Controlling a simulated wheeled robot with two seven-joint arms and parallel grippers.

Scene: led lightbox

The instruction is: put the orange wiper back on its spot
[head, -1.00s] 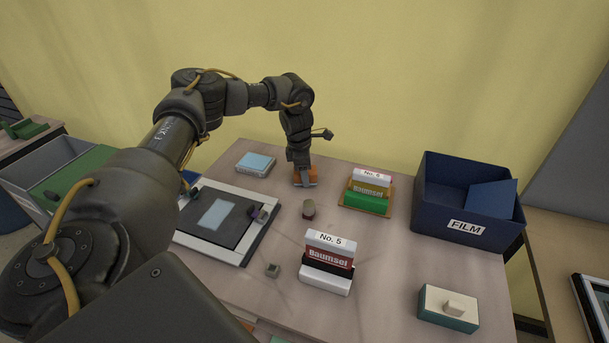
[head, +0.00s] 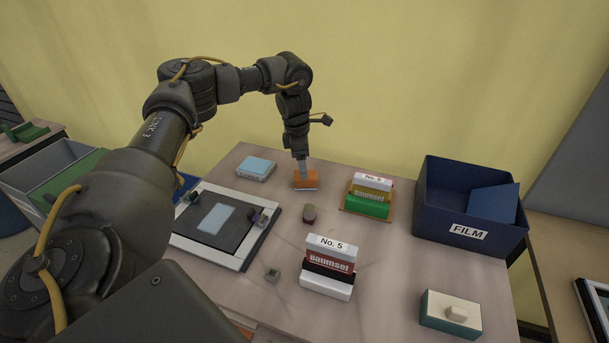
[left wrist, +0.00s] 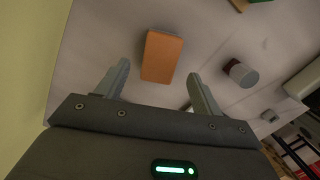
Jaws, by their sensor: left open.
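The orange wiper (head: 306,180) stands on the table near its back edge, between the light blue stack and the stacked blocks labelled No. 6. My left gripper (head: 303,165) is just above it, pointing down. In the left wrist view the wiper (left wrist: 161,57) lies ahead of and between the two spread fingers of my left gripper (left wrist: 160,85), with gaps on both sides. The gripper is open and empty. No marked spot for the wiper can be made out. My right gripper is not in view.
A light blue stack (head: 256,168) is left of the wiper. The lightbox (head: 190,236) lies at front left. A small dark red-brown object (head: 309,215), No. 5 blocks (head: 328,267), No. 6 blocks (head: 369,195) and the blue FILM bin (head: 435,213) stand nearby.

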